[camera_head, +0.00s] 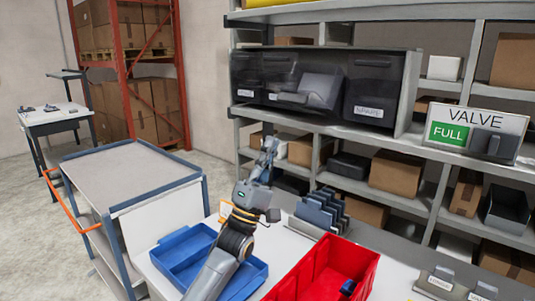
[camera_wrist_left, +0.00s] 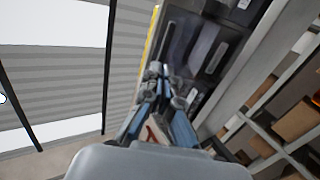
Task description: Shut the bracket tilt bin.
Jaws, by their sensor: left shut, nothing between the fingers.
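A dark tilt-bin row (camera_head: 405,75) stands on the shelf, with bins side by side. Its middle bin (camera_head: 318,88) is tilted out, with its front leaning forward; the right bin (camera_head: 372,88) and the left bin (camera_head: 246,72) look shut. The labels are too small to read surely, so I cannot tell which is the bracket bin. My left gripper (camera_head: 270,146) is shut and empty, pointing up, below and in front of the row, apart from it in the head view. In the left wrist view the fingers (camera_wrist_left: 158,72) point toward the dark row (camera_wrist_left: 205,40). My right gripper is not in view.
Below my left arm, a blue tray (camera_head: 185,245), a red bin (camera_head: 325,268) and a grey rack (camera_head: 322,208) stand on the worktop. A VALVE sign (camera_head: 476,128) marked FULL is at right. A grey cart (camera_head: 130,170) stands at left. Boxes fill the lower shelves.

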